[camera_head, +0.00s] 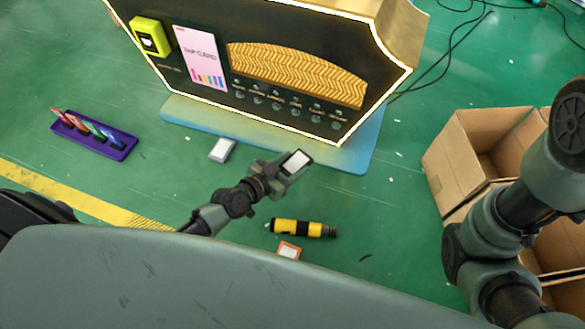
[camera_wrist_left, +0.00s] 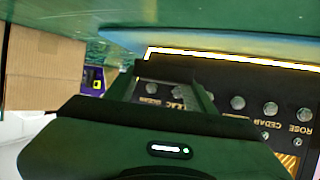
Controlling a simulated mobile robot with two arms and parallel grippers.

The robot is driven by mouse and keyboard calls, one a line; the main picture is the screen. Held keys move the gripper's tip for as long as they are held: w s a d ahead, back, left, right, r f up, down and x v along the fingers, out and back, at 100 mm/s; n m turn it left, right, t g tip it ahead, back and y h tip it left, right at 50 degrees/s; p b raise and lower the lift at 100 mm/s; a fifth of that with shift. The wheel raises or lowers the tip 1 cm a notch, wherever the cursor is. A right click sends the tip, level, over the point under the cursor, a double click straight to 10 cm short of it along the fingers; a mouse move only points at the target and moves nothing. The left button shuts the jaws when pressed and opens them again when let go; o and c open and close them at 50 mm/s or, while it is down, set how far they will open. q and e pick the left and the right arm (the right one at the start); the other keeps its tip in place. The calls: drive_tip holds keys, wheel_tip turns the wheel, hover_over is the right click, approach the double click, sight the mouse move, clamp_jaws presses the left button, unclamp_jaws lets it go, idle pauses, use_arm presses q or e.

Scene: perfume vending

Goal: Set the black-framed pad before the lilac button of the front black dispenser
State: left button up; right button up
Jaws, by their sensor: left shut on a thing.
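The black-framed pad (camera_head: 298,161) has a pale face and sits in my left gripper (camera_head: 284,172), which is shut on it. It is in front of the lower right part of the front black dispenser (camera_head: 210,88), apart from its panel in the head view. In the left wrist view, my left gripper's fingers (camera_wrist_left: 165,92) frame the upside-down lilac label and the lilac button (camera_wrist_left: 176,91). Cedar (camera_wrist_left: 270,108) and rose buttons (camera_wrist_left: 304,115) show to the right. The head view labels are too small to read. My right gripper is not in view.
A grey-framed pad (camera_head: 222,150) and an orange-framed pad (camera_head: 289,251) lie on the green floor, with a yellow-black cylinder (camera_head: 303,229) nearby. A purple card holder (camera_head: 95,140) is left. Cardboard boxes (camera_head: 456,158) stand right. The dispenser has a blue base (camera_head: 350,158).

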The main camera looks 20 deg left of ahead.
use_arm(q)
drive_tip(key=shift+f+b, duration=3.25)
drive_tip(key=shift+f, duration=0.2)
drive_tip(key=shift+f+b, duration=0.55)
drive_tip(key=o, duration=1.4)
drive_tip(key=shift+s, duration=0.1)
